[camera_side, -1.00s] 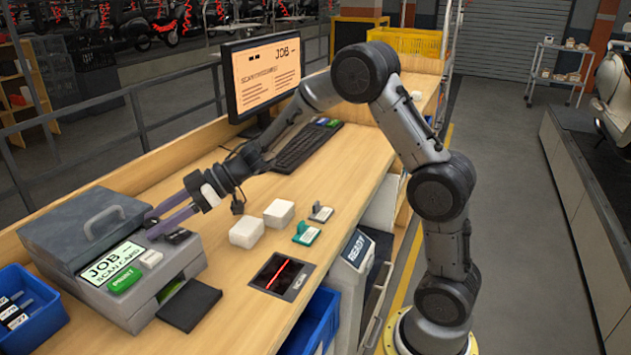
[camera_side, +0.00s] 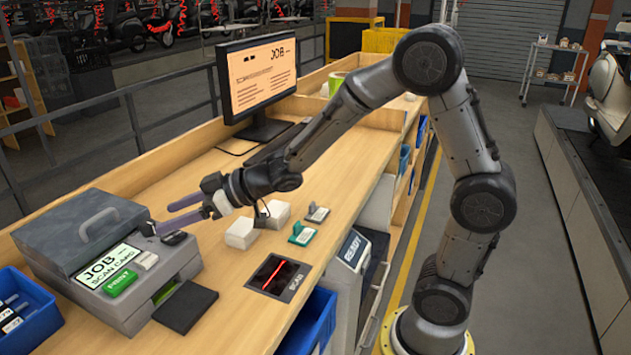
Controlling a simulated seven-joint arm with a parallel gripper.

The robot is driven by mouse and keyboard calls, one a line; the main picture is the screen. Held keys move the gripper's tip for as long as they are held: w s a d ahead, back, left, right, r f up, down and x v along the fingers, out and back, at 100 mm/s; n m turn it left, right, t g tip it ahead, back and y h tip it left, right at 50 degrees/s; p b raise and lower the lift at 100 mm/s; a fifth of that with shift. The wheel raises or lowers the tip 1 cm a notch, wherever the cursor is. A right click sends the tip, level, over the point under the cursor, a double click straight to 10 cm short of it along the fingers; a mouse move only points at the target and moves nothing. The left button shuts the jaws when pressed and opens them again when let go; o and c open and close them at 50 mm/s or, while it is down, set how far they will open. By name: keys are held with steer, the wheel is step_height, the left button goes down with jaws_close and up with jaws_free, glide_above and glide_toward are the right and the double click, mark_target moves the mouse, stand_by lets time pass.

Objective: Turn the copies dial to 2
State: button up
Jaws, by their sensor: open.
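The grey printer (camera_side: 122,308) stands at the left front of the desk, with a "JOB SCAN CARD" display (camera_side: 108,266) and a green PRINT button (camera_side: 119,284). A small dark knob, which looks like the copies dial (camera_side: 174,238), sits at the right of its top panel. Its setting is too small to read. My gripper (camera_side: 164,219) is open, with its two purple fingers spread and pointing left. The lower fingertip is close to the dial and overlaps the printer's top edge in this view. I cannot tell whether it touches anything. Nothing shows between the fingers.
Two white blocks (camera_side: 241,233) and a green-based stamp-like item (camera_side: 302,234) stand right of my gripper. A scan plate (camera_side: 278,277) with a red line lies in front. A monitor (camera_side: 262,78) stands behind my forearm. A blue bin (camera_side: 27,311) sits left of the printer.

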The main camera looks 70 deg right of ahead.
steer(key=s+d+r+m+t+h, duration=0.2)
steer(key=s+d+r+t+h, duration=0.3)
steer(key=s+r, duration=0.7)
steer(key=s+d+f+m+g+h, duration=0.1)
steer(key=s+d+f+m+g, duration=0.1)
steer(key=s, duration=0.3)
steer(key=s+d+f+m+g+h, duration=0.1)
steer(key=s+d+f+m+g, duration=0.1)
steer(key=s+g, duration=0.3)
steer(key=shift+s+d+f+m, duration=0.3)
steer(key=shift+s+d+f, duration=0.2)
steer(key=shift+s+d, duration=0.2)
steer(key=s+a+f+n+g+y, duration=0.1)
steer(key=s+a+f+g, duration=0.1)
steer(key=s+f+g, duration=0.2)
steer(key=s+f, duration=0.1)
steer(key=s, duration=0.2)
steer(key=shift+s+a+f, duration=0.2)
steer(key=shift+a+f, duration=0.05)
steer(key=shift+f, duration=0.05)
